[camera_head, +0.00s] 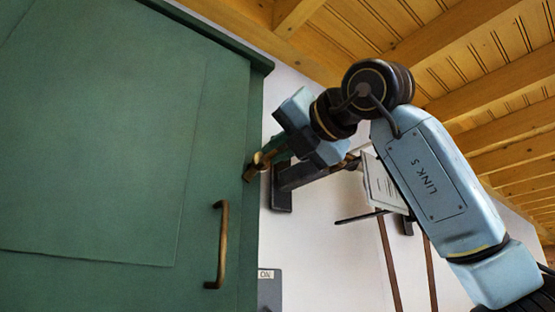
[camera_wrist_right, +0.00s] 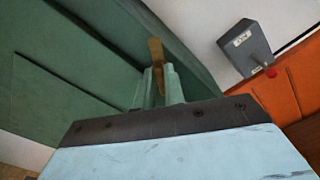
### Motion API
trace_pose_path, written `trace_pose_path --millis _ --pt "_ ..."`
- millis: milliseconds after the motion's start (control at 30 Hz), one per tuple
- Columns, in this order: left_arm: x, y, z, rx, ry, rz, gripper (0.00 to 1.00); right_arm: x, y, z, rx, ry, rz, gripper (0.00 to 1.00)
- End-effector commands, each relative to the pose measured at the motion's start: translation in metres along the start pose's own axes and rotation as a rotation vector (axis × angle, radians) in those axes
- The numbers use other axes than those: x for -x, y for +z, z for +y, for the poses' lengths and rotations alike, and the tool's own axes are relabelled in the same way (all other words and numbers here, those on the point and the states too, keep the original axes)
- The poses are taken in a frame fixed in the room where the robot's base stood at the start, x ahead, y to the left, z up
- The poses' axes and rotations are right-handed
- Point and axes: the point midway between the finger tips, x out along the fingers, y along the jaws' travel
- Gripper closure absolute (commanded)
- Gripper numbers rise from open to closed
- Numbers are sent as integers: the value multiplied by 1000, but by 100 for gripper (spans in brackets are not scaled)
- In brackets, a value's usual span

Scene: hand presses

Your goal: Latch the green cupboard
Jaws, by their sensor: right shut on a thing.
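The green cupboard (camera_head: 110,150) fills the left of the head view, its door face seen from below with a vertical brass handle (camera_head: 222,245). It also shows in the right wrist view (camera_wrist_right: 60,95). A brass latch piece (camera_head: 250,172) sits near the cupboard's right edge, above the handle. My right gripper (camera_head: 264,158) reaches in from the right and is shut on the brass latch; in the right wrist view the latch (camera_wrist_right: 155,50) stands up between its two fingers. The fingers partly hide the latch. My left gripper is in neither view.
A grey box marked "ON" (camera_head: 270,290) is on the white wall beside the cupboard; the right wrist view shows it (camera_wrist_right: 247,48) with a red knob. An orange panel (camera_wrist_right: 288,95) lies at right there. A wooden beamed ceiling (camera_head: 450,50) is overhead.

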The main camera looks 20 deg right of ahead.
Motion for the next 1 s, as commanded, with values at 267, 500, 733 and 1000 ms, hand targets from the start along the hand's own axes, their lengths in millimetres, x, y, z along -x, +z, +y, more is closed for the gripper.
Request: trace_pose_path --millis 267,500,733,1000 --pt "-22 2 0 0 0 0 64 0 -2 -4 -265 1 -1 100" --pt "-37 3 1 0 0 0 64 0 -3 -6 -493 1 -1 100" --pt "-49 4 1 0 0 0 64 0 -4 -8 -697 0 -1 100" --pt "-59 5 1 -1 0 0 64 0 -4 -9 -876 1 -1 100"
